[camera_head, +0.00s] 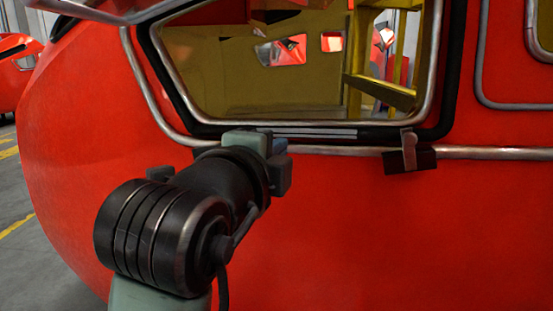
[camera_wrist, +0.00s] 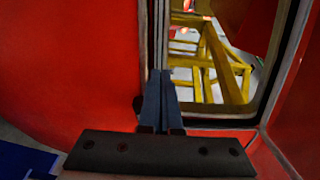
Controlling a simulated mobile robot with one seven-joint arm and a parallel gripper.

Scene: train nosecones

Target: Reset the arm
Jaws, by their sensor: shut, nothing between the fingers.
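My gripper (camera_wrist: 160,76) shows in the wrist view with its two dark blue fingers close together, shut and empty. In the head view my arm stands in front of the red nosecone (camera_head: 400,240), just below the window frame (camera_head: 310,125). My gripper is mostly hidden there behind my wrist.
A metal bracket with a dark block (camera_head: 410,160) sits on the rail below the window. Yellow framework (camera_head: 383,90) shows through the opening. A raised metal bar (camera_head: 95,12) crosses the upper left. Another red nosecone (camera_head: 15,70) stands far left, with open floor (camera_head: 20,260) before it.

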